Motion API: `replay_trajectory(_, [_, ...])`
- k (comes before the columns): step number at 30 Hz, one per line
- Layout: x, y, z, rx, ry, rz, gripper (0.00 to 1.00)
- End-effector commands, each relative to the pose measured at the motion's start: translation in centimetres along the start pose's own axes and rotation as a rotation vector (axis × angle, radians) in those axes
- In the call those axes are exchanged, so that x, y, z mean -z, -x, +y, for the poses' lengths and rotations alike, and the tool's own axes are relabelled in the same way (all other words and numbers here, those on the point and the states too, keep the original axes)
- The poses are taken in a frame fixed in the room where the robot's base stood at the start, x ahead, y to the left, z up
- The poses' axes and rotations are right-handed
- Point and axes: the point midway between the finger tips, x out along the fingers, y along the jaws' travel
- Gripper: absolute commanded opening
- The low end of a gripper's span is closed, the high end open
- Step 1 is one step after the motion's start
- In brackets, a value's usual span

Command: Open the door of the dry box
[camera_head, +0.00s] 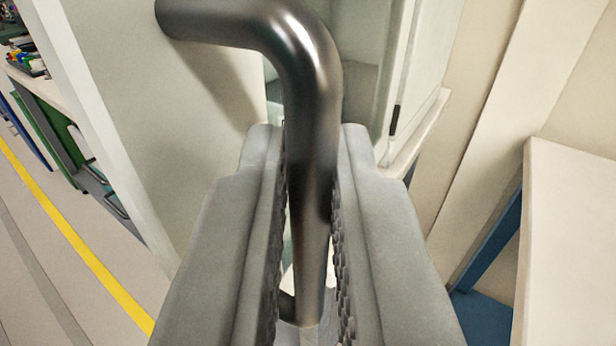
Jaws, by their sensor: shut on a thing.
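A shiny grey metal bar handle (305,75) fills the middle of the view. Its upper end bends left and meets a pale door panel (150,90), which I take to be the dry box door. My gripper (312,230) is shut on the upright part of the handle, with one ridged grey finger on each side of it. Right of the panel's edge, a pale green interior (355,75) shows, so the door appears to stand ajar. The handle's lower end is partly hidden between the fingers.
A white-topped bench with a blue side (570,220) stands close on the right. On the left is a floor with a yellow line (75,240). A shelf with small coloured items (25,50) and a green cabinet (60,145) stand farther off at the left edge.

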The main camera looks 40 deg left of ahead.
Motion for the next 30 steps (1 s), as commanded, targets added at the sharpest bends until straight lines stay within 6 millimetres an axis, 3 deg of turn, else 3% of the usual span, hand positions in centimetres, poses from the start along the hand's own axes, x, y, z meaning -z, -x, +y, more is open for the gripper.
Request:
replay_trajectory(13, [-0.3, 0.0, 0.2, 0.006, -0.005, -0.002, 0.0])
replay_trajectory(14, [-0.3, 0.0, 0.2, 0.006, -0.005, -0.002, 0.14])
replay_trajectory(17, [-0.3, 0.0, 0.2, 0.006, -0.004, -0.002, 0.32])
replay_trajectory(26, [-0.1, 0.2, 0.2, 0.005, -0.002, -0.001, 0.32])
replay_trajectory(30, [-0.1, 1.2, 0.2, 0.005, -0.001, 0.0, 0.32])
